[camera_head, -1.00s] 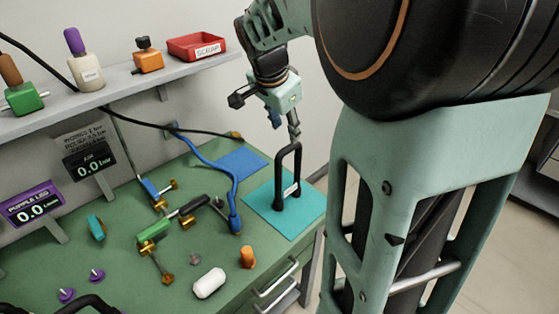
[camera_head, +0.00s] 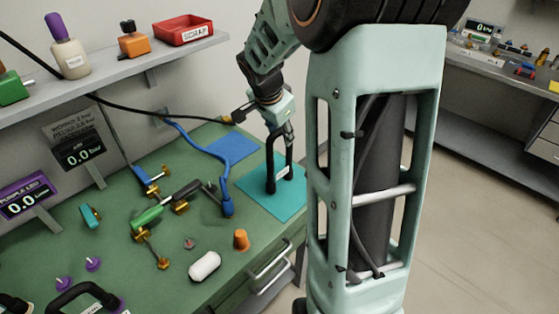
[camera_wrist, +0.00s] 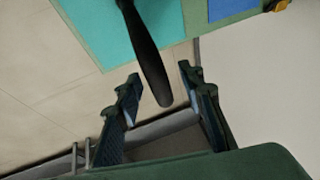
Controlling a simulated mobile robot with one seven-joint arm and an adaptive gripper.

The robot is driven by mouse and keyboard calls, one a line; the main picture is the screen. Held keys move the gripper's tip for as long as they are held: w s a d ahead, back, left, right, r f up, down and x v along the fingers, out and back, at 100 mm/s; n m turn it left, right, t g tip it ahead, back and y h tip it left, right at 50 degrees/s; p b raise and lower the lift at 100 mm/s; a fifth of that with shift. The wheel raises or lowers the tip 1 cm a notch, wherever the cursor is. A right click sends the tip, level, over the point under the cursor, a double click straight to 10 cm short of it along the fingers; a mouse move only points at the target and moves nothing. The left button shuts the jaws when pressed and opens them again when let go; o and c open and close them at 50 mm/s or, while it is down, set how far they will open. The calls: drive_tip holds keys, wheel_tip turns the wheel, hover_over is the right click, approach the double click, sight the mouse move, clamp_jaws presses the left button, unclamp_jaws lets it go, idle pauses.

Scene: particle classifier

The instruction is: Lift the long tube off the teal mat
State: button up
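The long tube (camera_head: 270,165) is a black inverted U with a white label, standing upright on the teal mat (camera_head: 292,207). The mat lies at the right end of the green bench. My gripper (camera_head: 288,138) is pointing down at the top of the tube. In the wrist view my gripper (camera_wrist: 160,82) is open, and the black tube (camera_wrist: 148,55) reaches between its two fingers with a gap on each side. A corner of the teal mat (camera_wrist: 102,28) also shows there. Whether a finger touches the tube I cannot tell.
A blue mat (camera_head: 232,148) and blue hose (camera_head: 226,190) lie left of the teal mat. An orange stopper (camera_head: 241,240), a white capsule (camera_head: 205,266) and brass fittings are nearer. Another black curved tube (camera_head: 70,297) is at bottom left. A shelf (camera_head: 150,72) runs above.

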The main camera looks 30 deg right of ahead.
drive_tip(key=shift+c, duration=0.4)
clamp_jaws()
drive_tip(key=shift+r, duration=0.2)
